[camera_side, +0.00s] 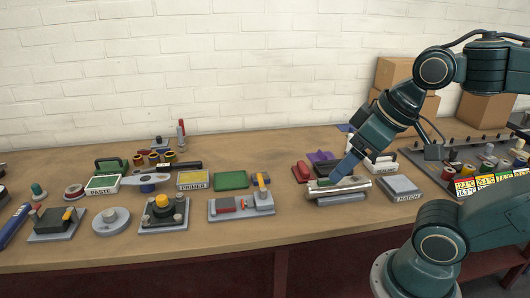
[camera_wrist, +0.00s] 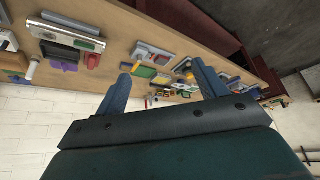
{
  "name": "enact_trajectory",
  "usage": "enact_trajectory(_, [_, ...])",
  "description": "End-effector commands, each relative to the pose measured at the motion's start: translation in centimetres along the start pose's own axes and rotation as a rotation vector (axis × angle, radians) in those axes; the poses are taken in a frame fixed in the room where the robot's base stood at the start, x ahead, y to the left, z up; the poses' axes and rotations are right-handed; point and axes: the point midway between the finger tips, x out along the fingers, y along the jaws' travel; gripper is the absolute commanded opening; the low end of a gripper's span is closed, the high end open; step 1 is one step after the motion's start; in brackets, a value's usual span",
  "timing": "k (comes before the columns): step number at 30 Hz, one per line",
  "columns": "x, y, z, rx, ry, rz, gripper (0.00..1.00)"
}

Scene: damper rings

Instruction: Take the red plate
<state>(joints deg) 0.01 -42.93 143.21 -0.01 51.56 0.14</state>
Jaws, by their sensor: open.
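No thing is plainly a flat red plate; two red pieces show. One is a small red block (camera_side: 302,171) on the bench beside a purple piece (camera_side: 321,156), and it also shows in the wrist view (camera_wrist: 93,60). The other is a flat dark red piece (camera_side: 226,204) on a grey tray (camera_side: 250,210) left of it. My gripper (camera_wrist: 162,66) is open and empty between its two blue fingers in the wrist view. In the side view my gripper (camera_side: 342,172) is above the right part of the bench, near a metal cylinder (camera_side: 338,187), partly hiding what lies behind.
A grey box (camera_side: 400,187) stands right of the cylinder. A green plate (camera_side: 231,180) and a box marked PRIMER (camera_side: 193,181) lie further left. A long grey rack (camera_side: 455,165) with several spools fills the right. Cardboard boxes (camera_side: 485,109) stand behind.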

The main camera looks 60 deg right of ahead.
Motion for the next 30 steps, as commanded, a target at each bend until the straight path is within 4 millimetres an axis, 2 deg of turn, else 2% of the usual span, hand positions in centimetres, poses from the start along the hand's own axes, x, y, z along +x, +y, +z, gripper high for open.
enact_trajectory(7, [0.4,0.0,-1.3,0.092,-0.014,-0.003,0.71])
enact_trajectory(14, [1.7,-0.1,-4.7,0.341,-0.048,-0.012,0.71])
enact_trajectory(23, [5.1,0.4,-10.0,0.759,-0.107,-0.018,0.71])
enact_trajectory(30, [8.8,1.3,-13.7,1.1,-0.162,-0.013,0.71])
